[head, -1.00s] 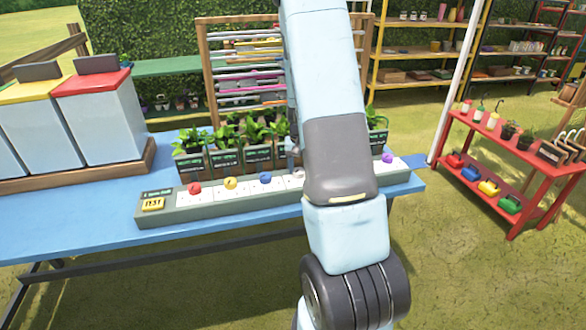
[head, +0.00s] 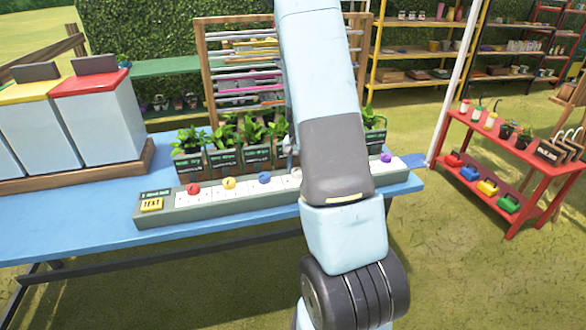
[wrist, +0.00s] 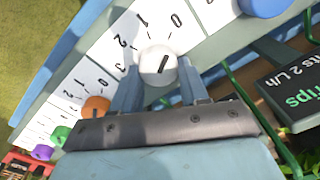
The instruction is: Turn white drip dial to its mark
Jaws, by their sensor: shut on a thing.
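The white drip dial (wrist: 158,66) sits on a white plate printed with the numbers 0 to 3. A dark line on its cap slants from upper right to lower left, with its upper end on the side of the 0. My gripper (wrist: 159,84) has one finger on each side of the dial and is shut on it. In the head view the white dial (head: 297,172) shows only in part at the edge of my arm, which hides most of the gripper. I cannot make out a separate target mark.
The grey dial strip (head: 170,215) on the blue table (head: 60,225) also carries red (head: 193,188), yellow (head: 229,183), blue (head: 264,177) and purple (head: 386,158) dials. An orange dial (wrist: 96,106) is beside my gripper. Potted plants (head: 257,155) stand close behind the strip.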

